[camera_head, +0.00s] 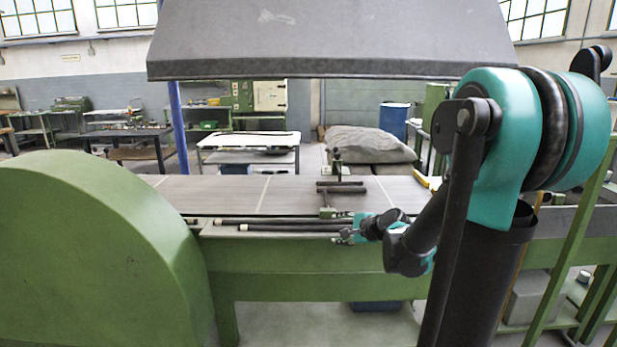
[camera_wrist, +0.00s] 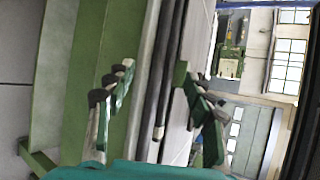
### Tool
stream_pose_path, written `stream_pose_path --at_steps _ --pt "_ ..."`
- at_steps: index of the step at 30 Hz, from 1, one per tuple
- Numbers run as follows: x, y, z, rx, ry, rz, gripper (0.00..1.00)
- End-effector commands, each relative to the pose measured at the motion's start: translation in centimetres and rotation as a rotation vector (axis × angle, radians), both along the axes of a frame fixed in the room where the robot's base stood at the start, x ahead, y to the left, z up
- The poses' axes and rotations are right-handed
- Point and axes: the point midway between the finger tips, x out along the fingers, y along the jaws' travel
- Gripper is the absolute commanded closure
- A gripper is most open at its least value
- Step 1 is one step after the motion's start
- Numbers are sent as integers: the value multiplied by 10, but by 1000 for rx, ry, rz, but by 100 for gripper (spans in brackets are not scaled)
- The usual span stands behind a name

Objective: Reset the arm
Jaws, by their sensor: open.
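My gripper (camera_head: 346,236) is at the front edge of the green bench, beside the right ends of dark rods (camera_head: 280,227) lying along that edge. In the wrist view my gripper (camera_wrist: 155,84) has its green and dark fingers spread wide. The dark rods (camera_wrist: 171,70) show between the fingers in that view, with nothing clearly gripped. My teal and black arm reaches in from the right in the head view, bent low toward the bench. Whether a finger touches the bench or a rod I cannot tell.
The green bench (camera_head: 300,285) has a grey top (camera_head: 228,192) with a dark T-shaped tool (camera_head: 341,187) near my gripper. A large rounded green housing (camera_head: 95,255) stands at the left. A grey hood (camera_head: 330,38) hangs above the bench. Green posts stand at the right.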

Motion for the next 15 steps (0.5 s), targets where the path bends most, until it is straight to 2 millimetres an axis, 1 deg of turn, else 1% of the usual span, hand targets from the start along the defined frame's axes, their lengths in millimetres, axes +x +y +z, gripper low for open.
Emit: stream_pose_path --at_steps 1,2,3,5,6,8,9,12,15 --pt "-30 1 -15 -146 -5 81 47" --pt "-46 0 -24 -238 -7 134 47" --pt "-69 -3 -37 -358 -8 206 47" --pt "-102 -10 -56 -532 -4 318 47" --pt "-124 -17 -69 -645 1 395 47" --pt "-155 -29 -86 -800 14 508 47" --pt "-174 -38 -97 -892 25 580 47" --pt "-214 -61 -117 -1081 56 741 47" --pt "-241 -79 -129 -1203 84 855 47"
